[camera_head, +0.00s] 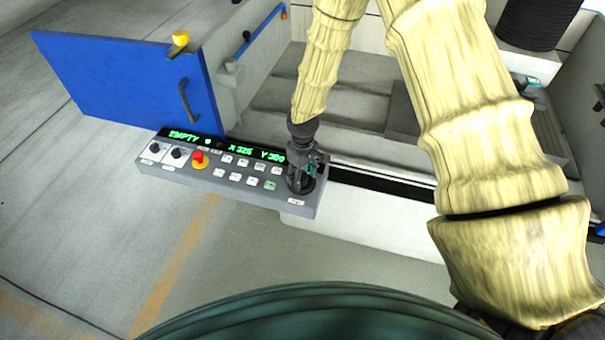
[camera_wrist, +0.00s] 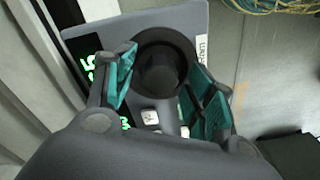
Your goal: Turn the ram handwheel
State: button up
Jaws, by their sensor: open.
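The ram handwheel (camera_head: 298,187) is a black round knob on a dark disc at the right end of the grey control panel (camera_head: 232,190). In the wrist view the handwheel (camera_wrist: 160,68) shows from above, between my fingers. My gripper (camera_head: 307,172) is over that end of the panel and hides part of the handwheel. In the wrist view my gripper (camera_wrist: 162,66) is open, with one teal-padded finger on each side of the knob. Gaps show between the pads and the knob; contact is not visible.
The panel carries a red stop button (camera_head: 199,158), small push-buttons, two black knobs and a green display reading EMPTY (camera_head: 184,135). A blue door (camera_head: 130,82) stands open at left. The machine tank (camera_head: 345,110) lies behind. Floor in front is clear.

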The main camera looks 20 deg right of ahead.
jog(key=c, duration=1)
jog(key=shift+m, duration=0.3)
jog(key=m+b, duration=0.2)
jog(key=m, duration=0.1)
jog(key=shift+f, duration=0.1)
jog(key=m+b, duration=0.1)
jog(key=m, duration=0.4)
jog(key=shift+s+b, duration=0.1)
jog(key=shift+b, duration=0.3)
jog(key=o, duration=1)
